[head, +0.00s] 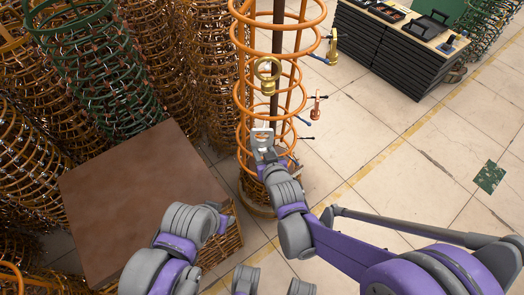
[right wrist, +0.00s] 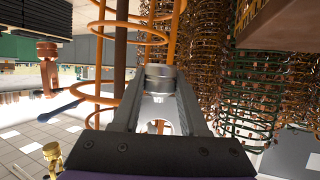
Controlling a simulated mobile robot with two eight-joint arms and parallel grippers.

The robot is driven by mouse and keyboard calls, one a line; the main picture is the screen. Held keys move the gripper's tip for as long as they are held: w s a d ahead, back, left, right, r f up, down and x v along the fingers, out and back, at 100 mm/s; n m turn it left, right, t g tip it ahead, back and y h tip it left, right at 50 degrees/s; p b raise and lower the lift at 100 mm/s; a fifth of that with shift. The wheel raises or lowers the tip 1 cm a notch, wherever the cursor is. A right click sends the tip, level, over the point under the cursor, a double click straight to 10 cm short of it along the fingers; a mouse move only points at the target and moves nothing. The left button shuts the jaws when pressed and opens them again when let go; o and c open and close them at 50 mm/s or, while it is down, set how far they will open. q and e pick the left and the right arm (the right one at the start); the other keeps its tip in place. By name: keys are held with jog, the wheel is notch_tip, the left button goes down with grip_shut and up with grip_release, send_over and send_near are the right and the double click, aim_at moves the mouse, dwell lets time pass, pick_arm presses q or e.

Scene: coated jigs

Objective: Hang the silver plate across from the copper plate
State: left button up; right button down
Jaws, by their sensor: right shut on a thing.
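My right gripper (head: 263,138) is shut on the silver plate, a small pale piece (head: 262,127), in front of the orange ring rack (head: 238,97). In the right wrist view the silver plate (right wrist: 160,77) sits between the fingertips of the right gripper (right wrist: 159,95), with the orange rings (right wrist: 105,78) close behind. I cannot tell whether it touches the rack. The copper plate (head: 317,104) hangs at the rack's right side; it also shows in the right wrist view (right wrist: 47,50).
Brass pieces hang at the rack's front (head: 268,75) and upper right (head: 333,46). A dark pole (head: 277,40) runs up inside the rack. A brown-topped box (head: 135,195) stands left. Coils crowd the left. A black drawer bench (head: 380,50) stands at upper right. The tiled floor at right is mostly clear.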

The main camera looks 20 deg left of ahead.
jog(key=shift+w+a+b, duration=0.15)
jog(key=shift+w+b, duration=0.55)
jog(key=shift+w, duration=0.85)
jog(key=shift+w+f, duration=0.1)
jog(key=shift+f, duration=0.1)
jog(key=shift+w+f+b, duration=0.2)
jog(key=shift+f+b, duration=0.25)
jog(key=shift+b, duration=0.1)
jog(key=shift+w+a+f+b, duration=0.1)
jog(key=shift+f+b, duration=0.2)
jog(key=shift+f, duration=0.1)
jog(key=shift+c, duration=1.8)
grip_release()
jog(key=shift+o, duration=0.4)
jog(key=shift+o, duration=1.4)
